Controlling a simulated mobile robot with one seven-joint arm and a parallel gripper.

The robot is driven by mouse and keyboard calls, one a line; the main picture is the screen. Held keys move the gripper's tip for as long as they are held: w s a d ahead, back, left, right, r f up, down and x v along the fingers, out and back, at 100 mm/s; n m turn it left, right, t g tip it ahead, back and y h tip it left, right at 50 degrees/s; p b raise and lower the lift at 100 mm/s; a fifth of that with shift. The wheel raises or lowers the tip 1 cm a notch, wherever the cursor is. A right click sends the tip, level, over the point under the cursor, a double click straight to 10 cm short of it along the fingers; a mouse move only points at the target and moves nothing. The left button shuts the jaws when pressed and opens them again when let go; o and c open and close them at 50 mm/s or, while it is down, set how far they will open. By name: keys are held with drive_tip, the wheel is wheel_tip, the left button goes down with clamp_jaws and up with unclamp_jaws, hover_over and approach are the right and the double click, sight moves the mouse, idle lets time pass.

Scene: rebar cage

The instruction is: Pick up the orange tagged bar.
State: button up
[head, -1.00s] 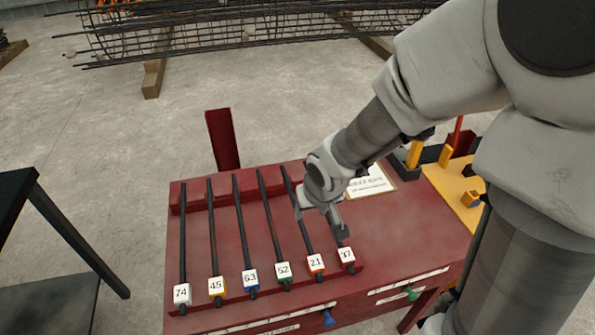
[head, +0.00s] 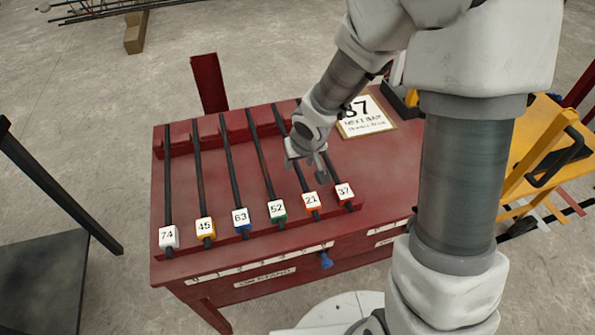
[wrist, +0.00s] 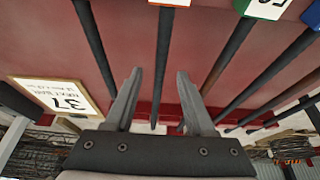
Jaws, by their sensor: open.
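The orange tagged bar (head: 302,180) is a dark rod with an orange-sided tag reading 21 (head: 311,201). It lies on the red stand, second from the right in a row of several bars. My gripper (head: 306,168) is open and empty above the right end of the row. In the wrist view, the dark bar with the orange tag edge (wrist: 163,55) runs between the spread fingers of my gripper (wrist: 158,75). How far the fingertips are above it is unclear. The arm hides part of the neighbouring bar's far end in the head view.
A red-tagged bar, 37 (head: 344,191), lies close on the right; a green-tagged bar, 52 (head: 277,210), lies on the left. A sign reading 37 NEXT BAR (head: 366,116) lies on the red stand (head: 390,185). A dark table (head: 45,290) stands at left.

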drive_tip(key=shift+b+x, duration=0.3)
drive_tip(key=shift+x, duration=0.85)
clamp_jaws()
drive_tip(key=shift+r, duration=0.1)
idle(0.4)
